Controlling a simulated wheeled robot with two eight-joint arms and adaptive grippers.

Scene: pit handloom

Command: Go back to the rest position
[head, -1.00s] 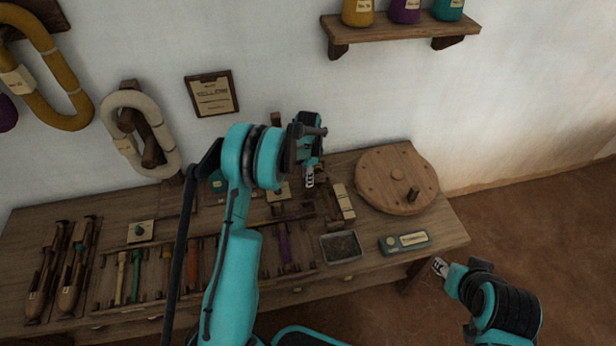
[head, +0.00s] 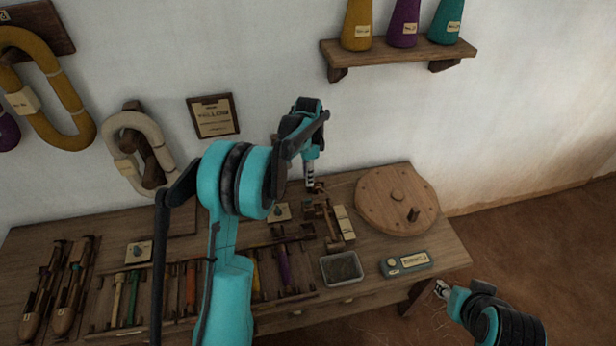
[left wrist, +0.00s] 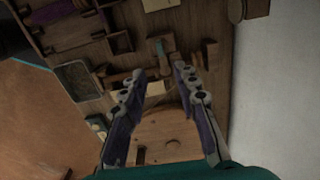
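My left gripper (head: 309,184) hangs fingers down above the back of the workbench (head: 440,226), left of the round wooden disc (head: 378,200). In the left wrist view its two fingers (left wrist: 160,72) stand apart with nothing held between them. The bench top, small wooden parts and part of the disc (left wrist: 165,135) show below and beyond them. My right gripper (head: 441,288) is low at the right, off the bench's front right corner. It is too small to tell whether it is open or shut.
A shelf (head: 400,52) with yarn cones juts from the wall at the upper right. Yarn hanks (head: 140,150) hang at left. The bench holds shuttles (head: 68,300), a row of coloured tools (head: 134,298), a metal tray (head: 341,268) and a grey-green box (head: 405,263). Floor at right is clear.

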